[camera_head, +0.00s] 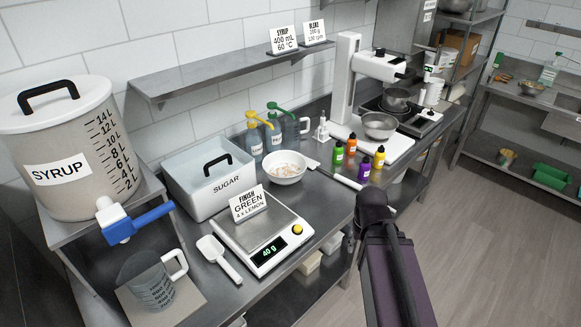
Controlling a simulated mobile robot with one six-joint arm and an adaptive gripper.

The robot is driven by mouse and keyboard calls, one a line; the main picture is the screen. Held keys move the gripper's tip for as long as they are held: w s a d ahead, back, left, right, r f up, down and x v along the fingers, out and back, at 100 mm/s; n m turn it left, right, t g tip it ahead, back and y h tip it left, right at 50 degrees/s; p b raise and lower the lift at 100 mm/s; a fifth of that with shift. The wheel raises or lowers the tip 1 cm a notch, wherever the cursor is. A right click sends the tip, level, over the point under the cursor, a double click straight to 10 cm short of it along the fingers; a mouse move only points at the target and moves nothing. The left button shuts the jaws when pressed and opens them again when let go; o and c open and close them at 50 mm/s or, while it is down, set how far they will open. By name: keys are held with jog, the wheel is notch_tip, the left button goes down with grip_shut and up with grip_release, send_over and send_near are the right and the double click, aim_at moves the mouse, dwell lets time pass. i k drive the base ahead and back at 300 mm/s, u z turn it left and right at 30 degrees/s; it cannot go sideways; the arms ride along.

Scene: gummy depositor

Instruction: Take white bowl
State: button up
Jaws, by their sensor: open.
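The white bowl (285,179) stands upright on the steel counter, behind the scale and right of the sugar bin. It holds a pale, lumpy content. Nothing grips the bowl. My dark arm rises from the lower right, and its visible upper end is a rounded black joint, right of and nearer than the bowl. I cannot make out the fingers of my gripper in this view.
A scale (263,238) reading 40 g with a sign stands in front of the bowl. The sugar bin (193,184) is left, pump bottles (254,140) are behind, and small coloured bottles (364,168) are right. A wall shelf (225,69) hangs above. The floor at right is clear.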

aim_at(282, 167)
jog(key=i, duration=0.9)
jog(key=u, duration=0.05)
